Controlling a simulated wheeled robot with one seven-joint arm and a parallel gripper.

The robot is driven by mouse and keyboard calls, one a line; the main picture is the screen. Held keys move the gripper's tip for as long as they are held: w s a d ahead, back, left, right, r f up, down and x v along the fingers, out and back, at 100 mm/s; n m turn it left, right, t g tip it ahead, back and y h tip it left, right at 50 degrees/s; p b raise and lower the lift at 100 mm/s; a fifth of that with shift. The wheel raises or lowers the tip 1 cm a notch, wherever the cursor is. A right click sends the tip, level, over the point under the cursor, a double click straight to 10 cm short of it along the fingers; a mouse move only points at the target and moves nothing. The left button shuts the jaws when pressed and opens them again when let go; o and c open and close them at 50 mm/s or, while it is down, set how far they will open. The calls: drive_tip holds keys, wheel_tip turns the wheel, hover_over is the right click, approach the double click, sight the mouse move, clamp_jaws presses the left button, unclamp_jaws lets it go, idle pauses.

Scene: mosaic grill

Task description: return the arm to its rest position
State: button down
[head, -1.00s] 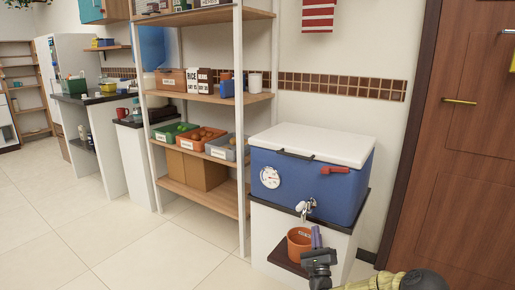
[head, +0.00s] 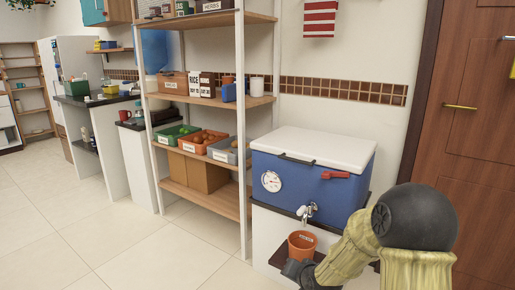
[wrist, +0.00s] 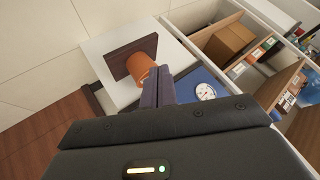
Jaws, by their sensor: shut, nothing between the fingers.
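My arm shows at the lower right of the head view, with its dark wrist end (head: 298,272) just below and in front of the orange pot. The fingertips are hard to make out there. In the wrist view my gripper (wrist: 158,86) is shut and empty, its two dark fingers together. The orange pot (wrist: 141,67) shows beyond the fingers. In the head view the pot (head: 302,244) stands upright under the tap of the blue cooler.
The blue cooler (head: 308,185) with a white lid stands on a white stand. A shelf unit (head: 212,199) with bins is left of it. A brown door (head: 478,130) is at the right. The tiled floor (head: 120,235) at the left is clear.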

drive_tip(key=s+d+r+n+g+h+p, duration=0.1)
drive_tip(key=s+d+r+n+g+h, duration=0.15)
drive_tip(key=s, duration=0.95)
drive_tip(key=s+d+r+n+g+h+p, duration=0.15)
drive_tip(key=s+r+g, duration=0.25)
drive_tip(key=s, duration=0.7)
wheel_tip(320, 180, up, 37)
drive_tip(key=y+p, duration=0.1)
drive_tip(key=p, duration=3.5)
drive_tip(key=shift+d+n+p, duration=0.3)
drive_tip(key=shift+d+n, duration=0.05)
drive_tip(key=shift+n, duration=0.05)
drive_tip(key=shift+f, duration=0.1)
